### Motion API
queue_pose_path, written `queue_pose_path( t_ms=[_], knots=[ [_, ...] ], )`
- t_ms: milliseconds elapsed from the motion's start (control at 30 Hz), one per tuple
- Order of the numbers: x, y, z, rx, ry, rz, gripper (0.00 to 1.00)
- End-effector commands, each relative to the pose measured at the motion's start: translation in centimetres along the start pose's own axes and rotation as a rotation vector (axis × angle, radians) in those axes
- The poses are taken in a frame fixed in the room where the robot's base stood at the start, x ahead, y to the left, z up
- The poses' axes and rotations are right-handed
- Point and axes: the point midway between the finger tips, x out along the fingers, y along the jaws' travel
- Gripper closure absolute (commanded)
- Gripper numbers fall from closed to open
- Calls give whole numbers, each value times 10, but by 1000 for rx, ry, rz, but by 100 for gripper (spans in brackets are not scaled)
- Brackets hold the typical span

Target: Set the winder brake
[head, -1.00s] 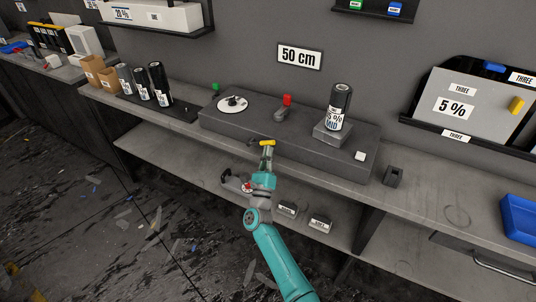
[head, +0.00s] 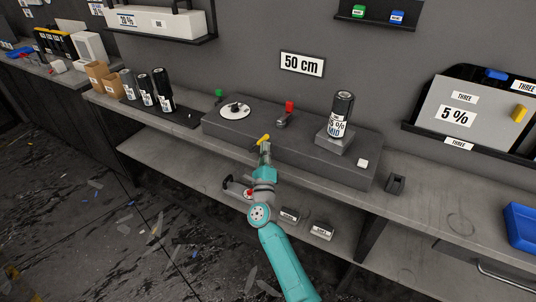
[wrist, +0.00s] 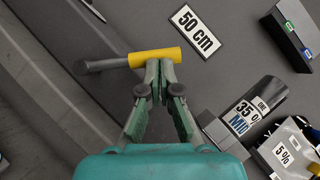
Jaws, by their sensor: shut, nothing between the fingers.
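The grey winder (head: 245,131) stands on the bench, with a white disc (head: 235,110) on top and a red-topped lever (head: 288,114). A lever with a yellow grip, apparently the brake (head: 264,138), sits at its front face; its right end is tilted up. In the wrist view the yellow grip (wrist: 158,57) and its grey rod (wrist: 103,65) lie across my fingertips. My gripper (wrist: 160,78) is shut and empty, its tips at or against the underside of the grip; exact contact is hard to tell. It also shows in the head view (head: 265,149).
A black roll marked 35 % (head: 340,112) stands on a block on the winder's right. A white button (head: 363,162) is at its front right. Dark rolls (head: 162,92) stand at left. The lower shelf (head: 190,166) below the winder is mostly clear.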

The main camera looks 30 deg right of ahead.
Motion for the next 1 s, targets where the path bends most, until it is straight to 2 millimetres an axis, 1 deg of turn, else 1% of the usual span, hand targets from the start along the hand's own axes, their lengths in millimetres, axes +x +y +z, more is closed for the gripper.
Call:
queue_pose_path(
  t_ms=[100,400,700,1000],
  knots=[
    [7,-3,10,3,-1,-5,100],
    [19,-3,27,3,0,-5,100],
    [25,0,36,2,0,-5,100],
    [26,1,38,2,0,-5,100]
  ],
)
